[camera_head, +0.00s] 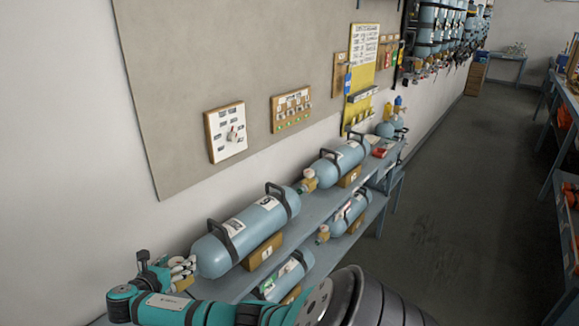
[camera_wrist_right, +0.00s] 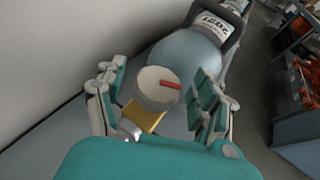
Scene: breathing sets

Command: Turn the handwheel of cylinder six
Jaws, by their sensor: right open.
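A pale blue cylinder (camera_head: 245,235) with black handles lies on the shelf nearest me. In the right wrist view, the cylinder (camera_wrist_right: 187,55) lies straight ahead, with a label too blurred to read surely. Its round whitish handwheel (camera_wrist_right: 150,92) has a red mark. My right gripper (camera_head: 172,270) is at the near end of this cylinder. In the right wrist view it is open, with its fingers on both sides of the handwheel; I cannot tell whether they touch it. In the head view the gripper hides this handwheel. My left gripper is out of view.
A second cylinder (camera_head: 340,162) lies farther along the upper shelf. More cylinders (camera_head: 348,212) lie on the level below. The wall board (camera_head: 230,60) is close on the left. The floor (camera_head: 470,200) to the right is clear.

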